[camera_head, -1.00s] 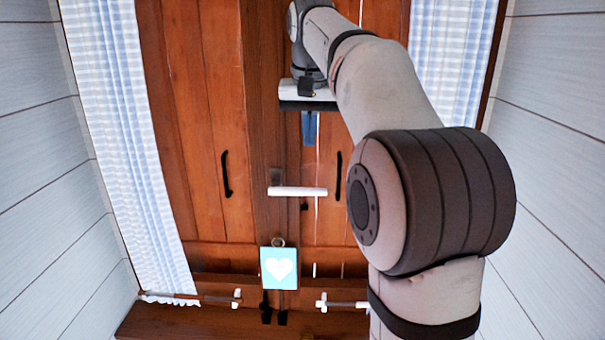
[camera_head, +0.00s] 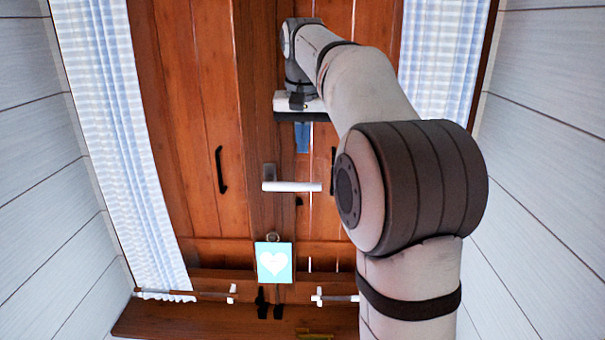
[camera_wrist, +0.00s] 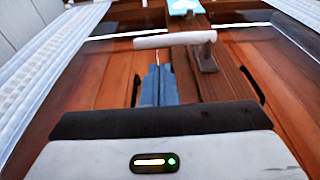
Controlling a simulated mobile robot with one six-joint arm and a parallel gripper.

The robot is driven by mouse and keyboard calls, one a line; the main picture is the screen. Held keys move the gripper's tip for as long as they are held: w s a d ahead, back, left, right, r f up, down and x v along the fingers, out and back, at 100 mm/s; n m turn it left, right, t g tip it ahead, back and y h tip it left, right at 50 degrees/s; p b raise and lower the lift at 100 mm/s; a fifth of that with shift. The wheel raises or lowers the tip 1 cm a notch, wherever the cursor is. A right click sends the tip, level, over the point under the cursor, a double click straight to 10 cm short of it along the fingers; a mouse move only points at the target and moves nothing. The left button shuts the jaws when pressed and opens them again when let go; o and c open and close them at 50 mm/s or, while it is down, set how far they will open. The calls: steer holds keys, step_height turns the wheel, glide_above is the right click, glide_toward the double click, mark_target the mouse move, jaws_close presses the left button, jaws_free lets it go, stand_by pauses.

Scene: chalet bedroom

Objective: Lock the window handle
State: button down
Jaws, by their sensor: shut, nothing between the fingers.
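The window handle (camera_head: 292,186) is a white lever on a dark base plate on the window's central wooden post. It lies horizontal, its free end to the right in the head view. In the wrist view the handle (camera_wrist: 165,41) runs across the upper middle, with its base on the right. My gripper (camera_head: 303,146) is above the handle in the head view, apart from it. Its blue-grey fingers (camera_wrist: 160,84) are together and empty, pointing towards the lever in the wrist view. My arm hides part of the right side of the window.
A light-blue sign with a white heart (camera_head: 273,262) hangs below the handle. Black pulls (camera_head: 221,170) sit on the wooden panels. Checked curtains (camera_head: 115,150) hang at both sides. A wooden sill (camera_head: 190,322) runs along the bottom.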

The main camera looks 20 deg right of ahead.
mark_target(302, 184)
steer(key=f, duration=0.2)
steer(key=w+f, duration=0.1)
steer(key=f, duration=0.2)
steer(key=f+p, duration=0.1)
steer(key=f, duration=0.2)
steer(key=shift+w+d+f, duration=0.2)
steer(key=shift+w+f, duration=0.05)
steer(key=shift+w, duration=0.05)
steer(key=shift+f, duration=0.1)
